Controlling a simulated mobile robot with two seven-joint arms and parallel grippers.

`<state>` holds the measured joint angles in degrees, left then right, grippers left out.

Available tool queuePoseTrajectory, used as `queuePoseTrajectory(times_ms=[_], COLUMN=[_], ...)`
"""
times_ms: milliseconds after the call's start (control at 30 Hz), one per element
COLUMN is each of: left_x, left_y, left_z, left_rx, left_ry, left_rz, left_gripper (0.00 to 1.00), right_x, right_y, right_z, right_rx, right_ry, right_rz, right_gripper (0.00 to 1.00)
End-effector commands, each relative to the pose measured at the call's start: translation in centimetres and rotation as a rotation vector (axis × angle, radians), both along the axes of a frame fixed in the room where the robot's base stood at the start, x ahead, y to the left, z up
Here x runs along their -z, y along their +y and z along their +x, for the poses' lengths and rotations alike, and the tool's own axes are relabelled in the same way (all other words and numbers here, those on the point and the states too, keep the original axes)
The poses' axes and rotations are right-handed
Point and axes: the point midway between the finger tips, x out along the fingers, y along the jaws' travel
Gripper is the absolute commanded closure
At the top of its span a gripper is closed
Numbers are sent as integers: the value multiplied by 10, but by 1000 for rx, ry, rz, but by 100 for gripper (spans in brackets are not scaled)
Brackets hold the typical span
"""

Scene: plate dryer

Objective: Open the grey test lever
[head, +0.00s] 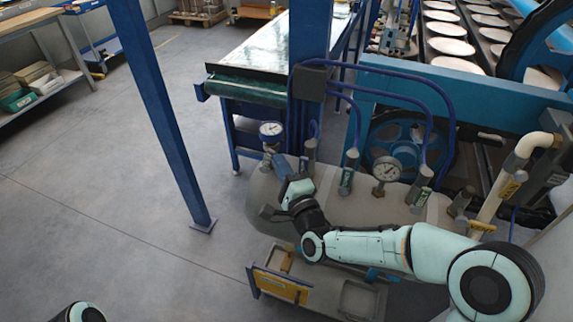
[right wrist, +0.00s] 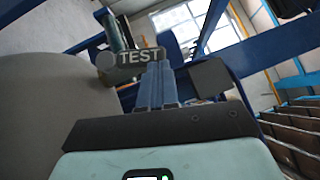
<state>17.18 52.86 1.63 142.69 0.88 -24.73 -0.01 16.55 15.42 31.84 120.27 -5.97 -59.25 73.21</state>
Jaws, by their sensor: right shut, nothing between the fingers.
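The grey test lever (right wrist: 136,58) shows in the right wrist view as a grey bar with a round left end and the white word TEST. It lies across the picture at the tips of my right gripper (right wrist: 156,66). The gripper's two fingers are together with nothing between them. I cannot tell whether they touch the lever. In the head view my right gripper (head: 281,165) is over the left end of the grey tank (head: 335,205), just below a gauge. I cannot make out the lever there. My left gripper is out of the picture.
A left gauge (head: 271,131) and a right gauge (head: 386,169) stand on the tank, with blue pipes (head: 420,85) rising behind. A blue post (head: 160,110) stands to the left. A green conveyor (head: 248,88) lies behind. The floor at the left is clear.

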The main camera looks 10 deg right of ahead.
Motion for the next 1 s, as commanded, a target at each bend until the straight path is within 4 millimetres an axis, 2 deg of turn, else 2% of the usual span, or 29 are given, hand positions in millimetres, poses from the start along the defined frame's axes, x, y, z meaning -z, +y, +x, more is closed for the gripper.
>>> queuePoseTrajectory(times_ms=[33, 233, 1000], left_x=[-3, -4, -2], left_y=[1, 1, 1], left_z=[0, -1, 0], left_rx=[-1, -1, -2], left_ry=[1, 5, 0], left_rz=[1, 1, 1], left_gripper=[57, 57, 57], right_x=[-6, -9, -12], right_y=[2, 8, 14], right_z=[1, 5, 10], right_rx=[0, 0, 1], right_ry=[16, 86, 82], right_rz=[-29, -129, -122], right_gripper=[100, 100, 100])
